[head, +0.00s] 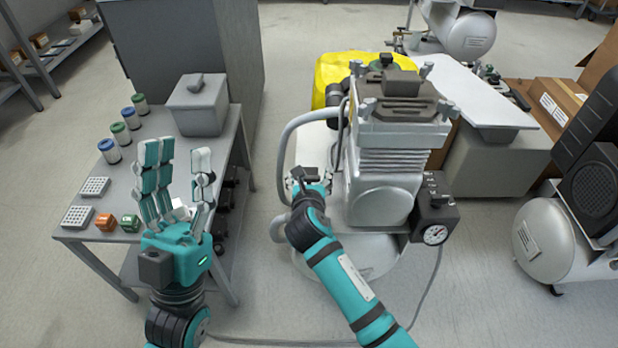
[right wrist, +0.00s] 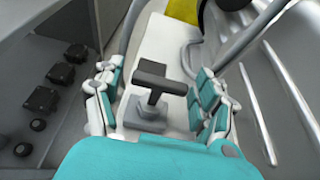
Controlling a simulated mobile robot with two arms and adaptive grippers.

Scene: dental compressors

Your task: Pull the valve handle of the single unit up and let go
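The single unit is the light grey compressor (head: 385,180) in the middle of the head view. Its valve handle (right wrist: 163,78) is a dark T-shaped bar on a grey stem and block, upright in the right wrist view. My right gripper (right wrist: 158,90) is open, with its fingers on either side of the handle and visible gaps on both sides. In the head view, my right gripper (head: 308,180) is at the compressor's left side, and its fingers are mostly hidden. My left gripper (head: 177,180) is open and empty, fingers up, in front of the side table.
The grey side table (head: 75,240) at left holds a grey box (head: 198,105), jars (head: 108,150) and small parts. A curved hose (head: 285,150) runs beside my right gripper. Another compressor (head: 550,235) stands at right.

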